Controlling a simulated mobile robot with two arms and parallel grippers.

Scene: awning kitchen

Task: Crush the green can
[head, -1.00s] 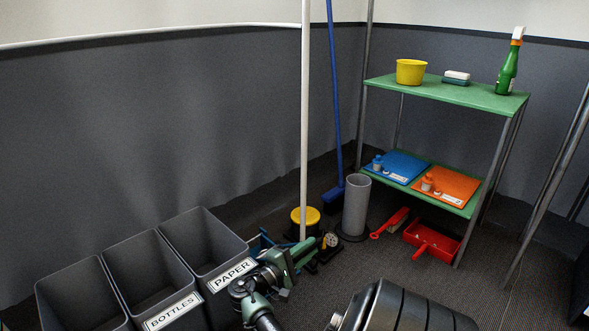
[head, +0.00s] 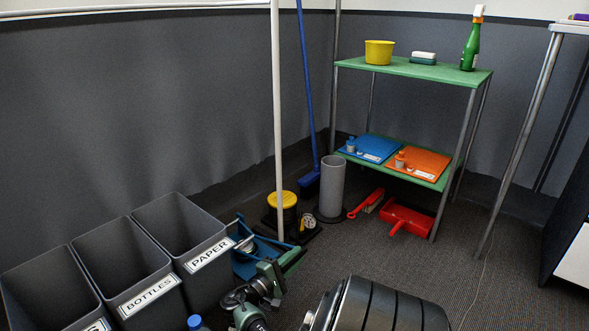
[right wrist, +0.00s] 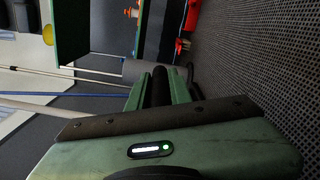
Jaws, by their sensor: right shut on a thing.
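My right gripper (head: 292,262) is low near the floor in the head view, just right of a blue device (head: 268,245). In the right wrist view the gripper (right wrist: 160,82) has its green fingers closed on a dark rod-like grip (right wrist: 160,88). What the grip belongs to is hidden. The blue device stands beside the paper bin, with a small round metallic thing (head: 245,244) at its left part. I cannot tell whether that is the green can; no clearly green can shows. My left gripper is not in view.
Grey bins (head: 125,262) stand at the left. A white pole (head: 278,130), a yellow-topped container (head: 283,200) and a grey cylinder (head: 331,188) stand behind the gripper. A red dustpan (head: 407,218) lies under the green shelf (head: 420,70). Carpet at right is mostly clear.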

